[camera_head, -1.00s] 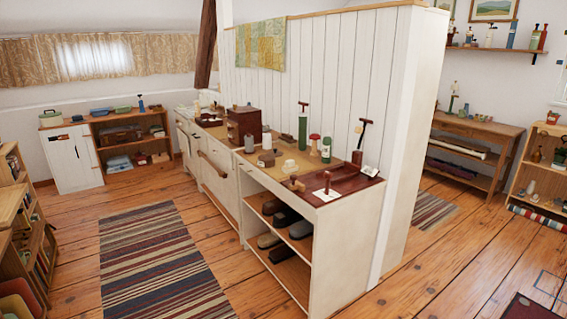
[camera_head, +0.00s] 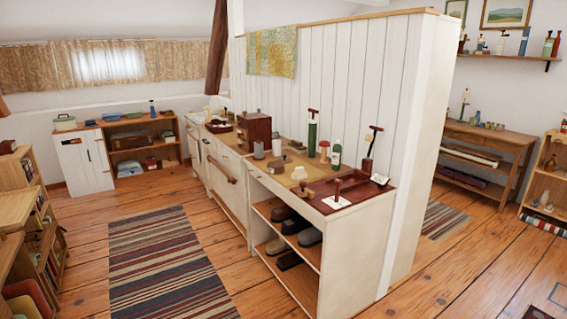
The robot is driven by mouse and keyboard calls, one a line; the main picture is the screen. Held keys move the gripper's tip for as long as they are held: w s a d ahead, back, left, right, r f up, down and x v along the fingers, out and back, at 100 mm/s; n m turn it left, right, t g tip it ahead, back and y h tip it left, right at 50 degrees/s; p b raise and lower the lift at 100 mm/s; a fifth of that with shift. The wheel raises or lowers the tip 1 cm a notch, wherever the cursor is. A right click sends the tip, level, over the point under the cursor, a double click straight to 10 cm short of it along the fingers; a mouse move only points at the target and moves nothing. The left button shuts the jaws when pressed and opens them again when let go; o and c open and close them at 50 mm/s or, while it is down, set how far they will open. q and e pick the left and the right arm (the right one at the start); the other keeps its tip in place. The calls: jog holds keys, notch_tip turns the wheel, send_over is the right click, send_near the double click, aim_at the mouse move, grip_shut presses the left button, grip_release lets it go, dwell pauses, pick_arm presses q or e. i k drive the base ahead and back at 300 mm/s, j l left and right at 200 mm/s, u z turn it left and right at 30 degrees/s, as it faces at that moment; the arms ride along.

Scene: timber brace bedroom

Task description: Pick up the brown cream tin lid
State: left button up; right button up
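I cannot pick out the brown cream tin lid for sure; the small items on the counter are too small to tell apart. The long white counter (camera_head: 343,227) stands along the plank partition in the middle of the view. On its top are a dark brown box (camera_head: 255,132), a green bottle (camera_head: 312,134), a pale green bottle (camera_head: 336,157), a small brown item (camera_head: 276,164) and a brown brush-like item (camera_head: 304,189). A dark red tray (camera_head: 365,192) lies at the near end. Neither of my grippers is in view.
Wooden shelves (camera_head: 40,235) stand at the left edge. A wooden side table (camera_head: 485,138) stands behind the partition at right.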

aim_at(286, 161)
jog(key=i+j+u, duration=0.4)
jog(key=i, duration=0.25)
jog(key=i+u, duration=0.4)
jog(key=i, duration=0.95)
jog(key=i+z, duration=0.25)
jog(key=i, duration=0.15)
jog(key=i+j+z, duration=0.35)
jog(key=i+z, duration=0.2)
jog(key=i, duration=0.2)
jog(key=i+j+z, duration=0.3)
jog(key=z, duration=0.15)
jog(key=i+j+z, duration=0.3)
jog(key=z, duration=0.15)
jog(key=j, duration=0.1)
